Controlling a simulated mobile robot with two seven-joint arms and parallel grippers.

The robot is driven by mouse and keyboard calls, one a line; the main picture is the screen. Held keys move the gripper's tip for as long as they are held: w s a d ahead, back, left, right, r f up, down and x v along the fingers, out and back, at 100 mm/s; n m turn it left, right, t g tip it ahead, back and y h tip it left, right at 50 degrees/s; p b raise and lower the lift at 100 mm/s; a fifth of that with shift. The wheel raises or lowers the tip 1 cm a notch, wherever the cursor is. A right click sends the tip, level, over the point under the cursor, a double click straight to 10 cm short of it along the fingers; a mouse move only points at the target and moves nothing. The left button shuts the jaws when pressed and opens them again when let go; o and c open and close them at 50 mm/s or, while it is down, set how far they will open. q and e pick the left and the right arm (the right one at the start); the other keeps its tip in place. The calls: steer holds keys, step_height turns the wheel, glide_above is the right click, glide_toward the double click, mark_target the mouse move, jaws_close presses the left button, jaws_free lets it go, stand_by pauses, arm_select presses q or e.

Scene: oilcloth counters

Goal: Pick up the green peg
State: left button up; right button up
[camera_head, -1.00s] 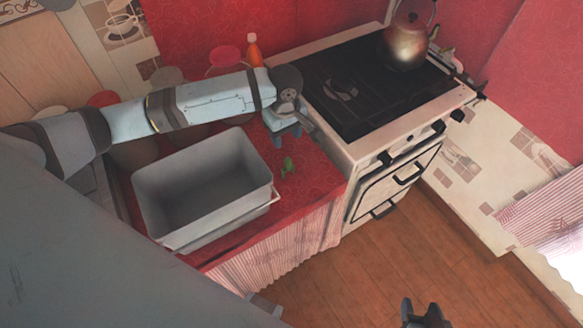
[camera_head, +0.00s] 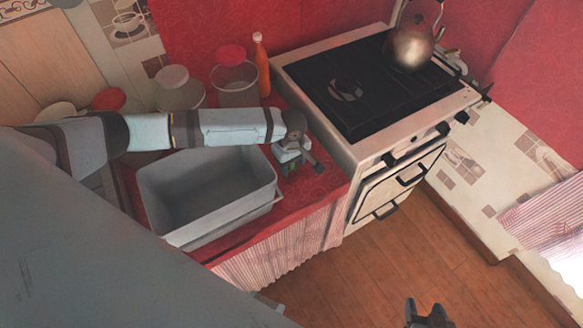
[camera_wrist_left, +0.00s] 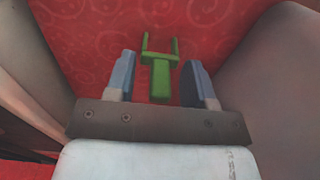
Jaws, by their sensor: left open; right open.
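The green peg (camera_wrist_left: 160,78) lies on the red patterned oilcloth in the left wrist view, with its two prongs pointing away from the gripper. My left gripper (camera_wrist_left: 158,72) is open, with one blue finger on each side of the peg and a gap on both sides. In the head view my left gripper (camera_head: 291,167) is low over the counter, right of the grey bin, and hides most of the peg. My right gripper (camera_head: 427,312) is open and empty at the bottom edge, over the wooden floor.
The grey bin (camera_head: 160,212) stands on the red counter (camera_head: 322,186) left of my left gripper. Jars (camera_head: 180,92) and an orange bottle (camera_head: 262,65) stand behind my left arm. The stove (camera_head: 335,125) adjoins the counter on the right, with a kettle (camera_head: 412,48) on top.

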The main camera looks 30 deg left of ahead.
arm_select(q)
jaws_close()
steer(key=shift+r, duration=0.2)
step_height(320, 180, up, 20)
steer(key=shift+f, duration=0.15)
stand_by(0.5)
